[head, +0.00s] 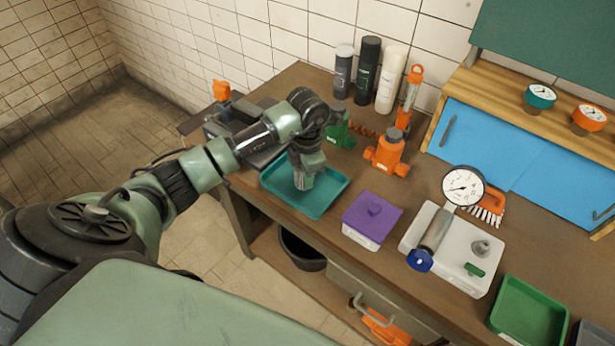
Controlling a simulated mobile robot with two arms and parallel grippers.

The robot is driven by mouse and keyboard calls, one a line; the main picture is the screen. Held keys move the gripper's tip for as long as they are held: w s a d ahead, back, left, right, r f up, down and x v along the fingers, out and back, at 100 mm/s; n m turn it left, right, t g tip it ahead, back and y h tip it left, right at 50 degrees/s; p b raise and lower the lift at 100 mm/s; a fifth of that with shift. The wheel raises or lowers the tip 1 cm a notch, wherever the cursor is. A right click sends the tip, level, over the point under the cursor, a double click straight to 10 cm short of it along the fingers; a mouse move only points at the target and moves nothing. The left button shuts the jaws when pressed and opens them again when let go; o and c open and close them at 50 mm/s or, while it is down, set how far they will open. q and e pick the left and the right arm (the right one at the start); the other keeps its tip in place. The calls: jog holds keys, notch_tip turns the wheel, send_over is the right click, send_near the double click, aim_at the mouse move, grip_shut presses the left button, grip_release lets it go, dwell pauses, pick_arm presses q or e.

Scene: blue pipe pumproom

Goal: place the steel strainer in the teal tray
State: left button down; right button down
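The teal tray (328,203) lies on the workbench near its front left edge. My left gripper (303,183) points down over the tray, low above its floor or in it. Its fingertips are small and partly hidden by its own body, so I cannot tell whether it is open or shut, or whether it holds anything. I cannot make out the steel strainer for certain; it may be hidden at the gripper. My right gripper is out of view.
A purple-lidded box (371,220) stands right of the tray. Further right are a white case (452,262) with a gauge (463,187) and a green tray (528,312). An orange valve body (388,153) and several cylinders (367,72) stand behind. A black bucket (302,250) sits below.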

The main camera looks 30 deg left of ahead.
pick_arm(q)
jog(key=shift+f, duration=0.15)
jog(key=c, duration=1.6)
grip_release()
jog(key=shift+c, duration=0.2)
jog(key=shift+r, duration=0.45)
notch_tip(320, 180, up, 11)
jog(key=b, duration=0.3)
jog(key=shift+f+b, duration=0.2)
jog(key=shift+b, duration=0.2)
jog(key=shift+r, duration=0.4)
